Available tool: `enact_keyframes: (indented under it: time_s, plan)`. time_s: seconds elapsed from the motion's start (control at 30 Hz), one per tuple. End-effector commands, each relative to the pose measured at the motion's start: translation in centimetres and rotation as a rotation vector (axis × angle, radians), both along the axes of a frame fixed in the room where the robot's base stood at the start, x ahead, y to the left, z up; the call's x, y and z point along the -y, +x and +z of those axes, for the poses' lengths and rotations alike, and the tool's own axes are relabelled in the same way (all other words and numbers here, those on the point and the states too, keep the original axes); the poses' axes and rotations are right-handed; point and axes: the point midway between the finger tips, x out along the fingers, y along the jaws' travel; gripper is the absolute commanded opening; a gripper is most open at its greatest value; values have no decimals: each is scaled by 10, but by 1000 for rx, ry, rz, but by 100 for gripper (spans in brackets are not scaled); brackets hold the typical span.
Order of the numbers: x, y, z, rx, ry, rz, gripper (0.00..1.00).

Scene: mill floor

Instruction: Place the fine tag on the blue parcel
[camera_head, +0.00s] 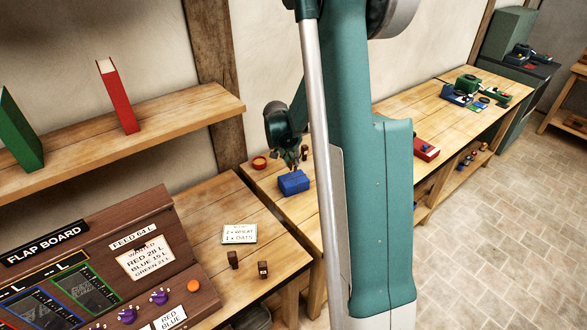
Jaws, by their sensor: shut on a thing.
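The blue parcel (293,182) lies on the wooden bench behind my arm, near its left end. My gripper (297,163) points down just above the blue parcel. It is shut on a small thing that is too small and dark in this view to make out. I cannot tell whether it is the fine tag, or whether it touches the parcel. No other thing in view can be clearly read as the fine tag.
A small red ring-shaped dish (260,162) is left of the parcel, and a brown piece (304,152) stands behind it. Two dark brown blocks (233,260) and a card (240,234) are on the nearer table beside the flap board (110,265). My arm hides part of the bench.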

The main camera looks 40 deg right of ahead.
Motion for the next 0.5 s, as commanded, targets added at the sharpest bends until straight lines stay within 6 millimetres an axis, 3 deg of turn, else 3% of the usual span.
enact_keyframes:
  time_s: [0.33,0.5]
  plan:
    - [0,0,-1,0,0,0,7]
    - [0,0,-12,0,0,0,7]
